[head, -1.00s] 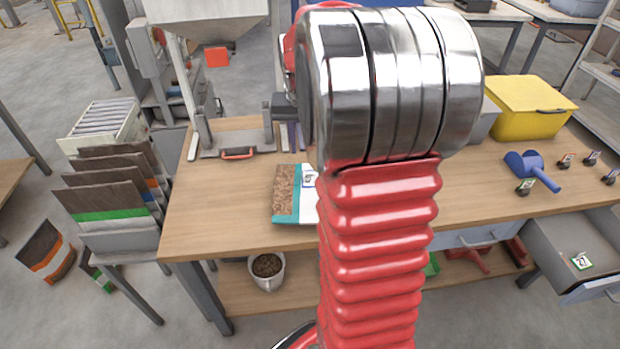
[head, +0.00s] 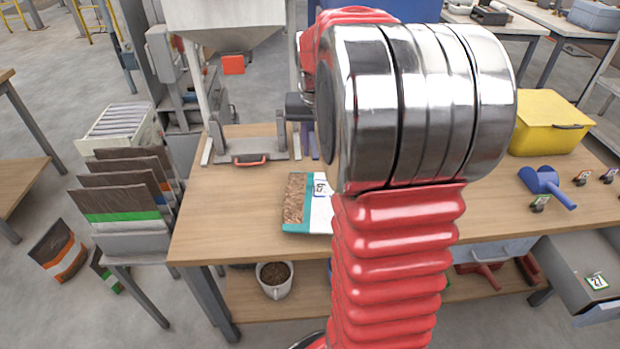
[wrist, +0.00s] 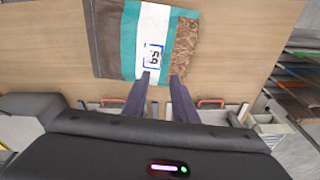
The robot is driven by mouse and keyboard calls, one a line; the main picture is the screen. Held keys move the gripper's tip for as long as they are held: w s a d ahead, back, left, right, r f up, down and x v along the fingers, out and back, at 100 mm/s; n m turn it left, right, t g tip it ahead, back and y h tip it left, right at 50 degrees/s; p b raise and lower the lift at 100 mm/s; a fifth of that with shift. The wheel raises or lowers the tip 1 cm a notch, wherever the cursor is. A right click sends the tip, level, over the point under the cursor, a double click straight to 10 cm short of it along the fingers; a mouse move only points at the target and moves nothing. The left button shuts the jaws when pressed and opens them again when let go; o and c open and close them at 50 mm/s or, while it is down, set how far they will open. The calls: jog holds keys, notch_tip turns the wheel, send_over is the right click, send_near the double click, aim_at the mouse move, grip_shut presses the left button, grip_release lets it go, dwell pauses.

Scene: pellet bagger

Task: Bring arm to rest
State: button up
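My gripper (wrist: 161,76) shows in the wrist view with two dark fingers spread apart. Nothing is between them. A pellet bag (head: 296,205) in brown, teal and white lies flat on the wooden bench in the head view, partly hidden by my arm. The same bag (wrist: 128,45) shows in the wrist view with a label reading 59. The fingertips overlap the bag's edge in that view, and I cannot tell how far above it they are. In the head view my arm's joint and red sleeve hide most of the gripper.
The bench (head: 225,215) carries a frame with a red handle (head: 250,160), a yellow bin (head: 550,122) and a blue scoop (head: 546,182). A drawer (head: 590,295) stands open at right. A bag rack (head: 120,205) stands at left. The bench's left front is clear.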

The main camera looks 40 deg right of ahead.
dwell(0.3)
jog(key=s+a+r+n+t, duration=0.1)
jog(key=s+a+n, duration=0.2)
jog(key=a, duration=0.6)
jog(key=s+a+r+n+t, duration=0.1)
jog(key=s+a+n, duration=0.1)
jog(key=s+a, duration=0.5)
jog(key=s+a+r+n+t+y, duration=0.1)
jog(key=s+a, duration=0.5)
jog(key=a, duration=0.6)
jog(key=n+t, duration=0.1)
jog(key=n, duration=0.1)
jog(key=shift+a+n, duration=0.3)
jog(key=shift+r, duration=0.1)
